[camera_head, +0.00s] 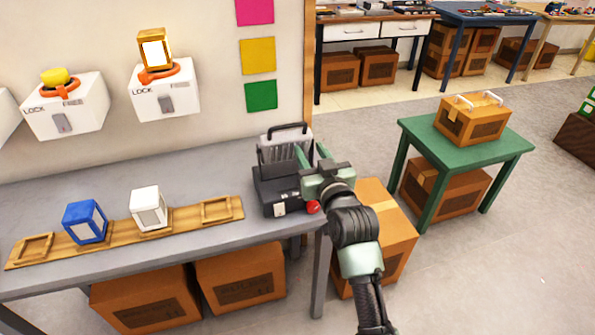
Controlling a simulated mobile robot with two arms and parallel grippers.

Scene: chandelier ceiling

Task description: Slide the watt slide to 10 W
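A dark grey and black device (272,186) with a light ribbed panel and a carrying handle stands at the right end of the grey bench. A red round knob (313,206) shows at its lower right, just below my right gripper. I cannot make out a watt scale or any marking of 10 W, and which part is the watt slide is unclear. My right gripper (309,153) is at the device's right side, its two green fingers apart with nothing seen between them. The gripper covers part of the device's right side; I cannot tell whether it touches. My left gripper is out of view.
A wooden rack (110,238) on the bench holds a blue block (85,222) and a white block (149,208). White LOCK/FREE boxes (165,92) hang on the wall.

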